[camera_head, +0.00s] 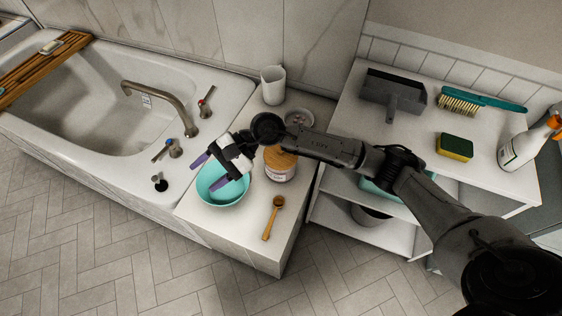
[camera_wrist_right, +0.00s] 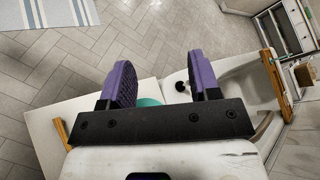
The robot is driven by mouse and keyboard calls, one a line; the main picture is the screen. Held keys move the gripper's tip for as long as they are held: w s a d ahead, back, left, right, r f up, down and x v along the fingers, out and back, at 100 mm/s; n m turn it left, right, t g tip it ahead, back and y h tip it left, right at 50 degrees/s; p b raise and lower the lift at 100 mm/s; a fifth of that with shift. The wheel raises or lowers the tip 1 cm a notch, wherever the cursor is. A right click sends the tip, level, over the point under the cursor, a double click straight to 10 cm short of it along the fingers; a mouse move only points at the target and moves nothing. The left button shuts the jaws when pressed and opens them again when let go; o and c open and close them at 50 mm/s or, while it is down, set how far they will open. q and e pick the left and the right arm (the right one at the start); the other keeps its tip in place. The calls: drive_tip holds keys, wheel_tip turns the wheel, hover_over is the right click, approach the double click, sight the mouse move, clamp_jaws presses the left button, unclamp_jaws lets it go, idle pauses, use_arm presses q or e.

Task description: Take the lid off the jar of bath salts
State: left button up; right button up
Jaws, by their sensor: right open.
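The jar of bath salts (camera_head: 281,172) stands upright on the white ledge beside the tub, with a label on its front. Its wooden lid (camera_head: 283,156) sits on top, partly hidden behind my right arm. My right gripper (camera_head: 207,173) has purple fingers and is left of the jar, over the teal bowl. It is open, with nothing between its fingers (camera_wrist_right: 161,78) in the wrist view. The jar does not show in the wrist view. My left gripper is in neither view.
The teal bowl (camera_head: 232,193) is left of the jar, and a wooden scoop (camera_head: 273,218) lies in front. A white cup (camera_head: 273,86) and a small dish (camera_head: 299,117) stand behind. The tub (camera_head: 90,110) is left; a shelf (camera_head: 405,139) with cleaning things is right.

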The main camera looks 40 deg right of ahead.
drive_tip(key=w+d+f+n+h+b, duration=0.1)
drive_tip(key=w+d+f+n+h, duration=0.15)
drive_tip(key=d+f, duration=0.2)
drive_tip(key=n+g+h+b, duration=0.2)
drive_tip(key=n+h+b, duration=0.25)
drive_tip(key=h, duration=0.75)
hover_over(281, 152)
drive_tip(key=w+d, duration=0.1)
wheel_tip(281, 152, down, 2)
drive_tip(key=shift+y, duration=0.25)
drive_tip(key=f, duration=0.5)
drive_tip(key=shift+w+d+f, duration=0.1)
drive_tip(key=shift+w+f, duration=0.05)
drive_tip(key=shift+w, duration=0.05)
drive_tip(key=shift+f, duration=0.95)
drive_tip(key=f, duration=0.4)
drive_tip(key=shift+s+a+p, duration=0.2)
drive_tip(key=shift+a+p, duration=0.05)
drive_tip(key=shift+p, duration=0.15)
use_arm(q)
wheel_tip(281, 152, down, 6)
use_arm(e)
drive_tip(key=shift+f, duration=0.35)
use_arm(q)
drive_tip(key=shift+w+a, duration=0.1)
